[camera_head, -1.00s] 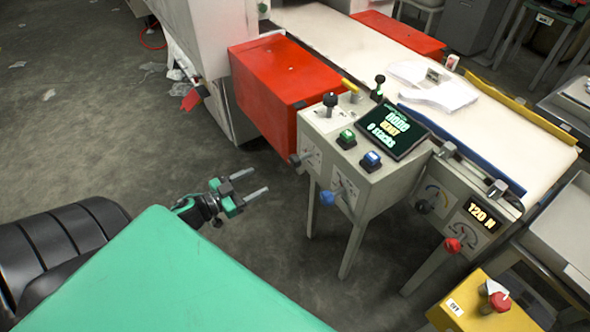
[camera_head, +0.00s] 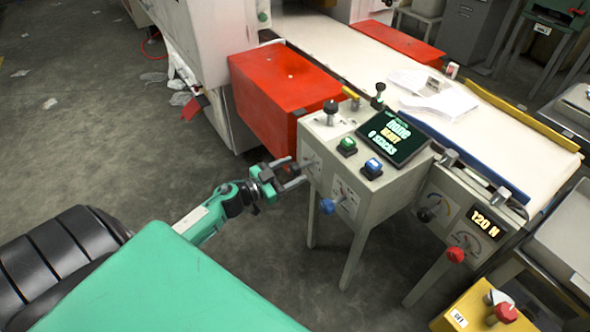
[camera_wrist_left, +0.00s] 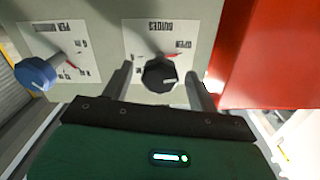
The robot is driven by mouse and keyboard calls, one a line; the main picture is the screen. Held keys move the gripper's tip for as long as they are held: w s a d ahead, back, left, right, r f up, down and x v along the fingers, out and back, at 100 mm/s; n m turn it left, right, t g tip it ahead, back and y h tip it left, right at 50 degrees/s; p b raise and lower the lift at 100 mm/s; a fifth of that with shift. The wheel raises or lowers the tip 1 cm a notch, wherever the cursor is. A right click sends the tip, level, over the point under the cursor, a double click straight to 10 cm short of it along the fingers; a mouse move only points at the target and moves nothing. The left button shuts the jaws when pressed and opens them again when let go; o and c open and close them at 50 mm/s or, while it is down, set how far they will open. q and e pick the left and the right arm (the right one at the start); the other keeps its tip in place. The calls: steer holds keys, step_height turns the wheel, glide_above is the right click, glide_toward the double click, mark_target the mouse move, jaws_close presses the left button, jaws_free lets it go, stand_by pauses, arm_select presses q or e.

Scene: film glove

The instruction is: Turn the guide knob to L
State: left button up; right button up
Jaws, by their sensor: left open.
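The guide knob (camera_wrist_left: 160,74) is a black round knob on a white plate marked GUIDES, seen upside down in the left wrist view. A red mark shows beside the knob on the plate, near the word OPEN; the other lettering is too small to read surely. My left gripper (camera_wrist_left: 160,88) is open, with one finger on each side of the knob; I cannot tell whether either touches it. In the head view, my left gripper (camera_head: 303,173) is at the left face of the grey control box (camera_head: 385,192) and largely hides the knob. My right gripper is out of view.
A blue knob (camera_head: 328,205) sits beside the guide plate, and also shows in the left wrist view (camera_wrist_left: 36,73). A red box (camera_head: 275,85) adjoins behind. Green and blue buttons and a screen (camera_head: 394,138) are on top. Open floor lies left.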

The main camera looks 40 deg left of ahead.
arm_select(q)
steer(key=shift+x, duration=0.9)
steer(key=c, duration=1)
steer(key=shift+m, duration=0.3)
